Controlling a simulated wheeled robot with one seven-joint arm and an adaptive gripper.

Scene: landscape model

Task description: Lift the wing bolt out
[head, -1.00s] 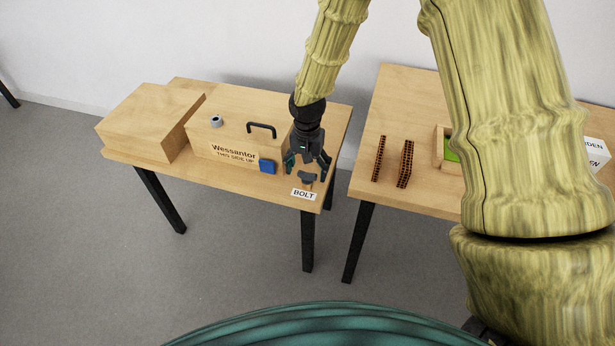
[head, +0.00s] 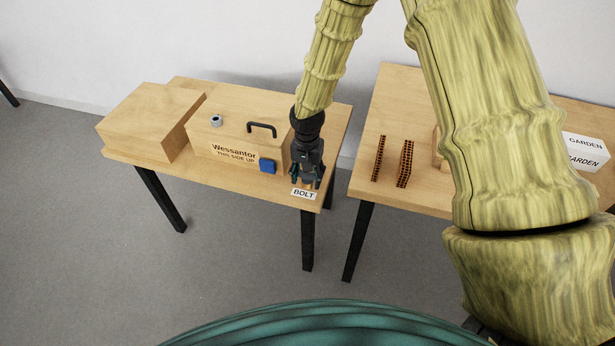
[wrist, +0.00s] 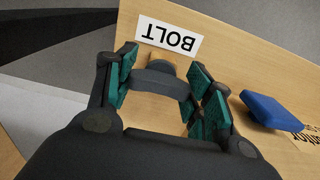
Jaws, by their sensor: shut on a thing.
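The wing bolt (wrist: 160,82) shows in the wrist view as a dark grey winged bar between my fingers, behind the BOLT label (wrist: 168,37). My gripper (wrist: 163,88) is shut on it, with teal pads at both ends of the wings. In the head view my gripper (head: 307,183) points down at the front right of the left table, just behind the BOLT label (head: 303,194), and its fingers hide most of the bolt. A light wooden piece shows around the bolt in the wrist view. Whether the bolt is still seated in it cannot be told.
A wooden box marked Wessantor (head: 234,150) with a black handle (head: 262,128) stands left of my gripper. A blue block (head: 267,166) is at its front. A wooden block (head: 152,122) is farther left. The right table (head: 362,180) holds two brown slotted racks.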

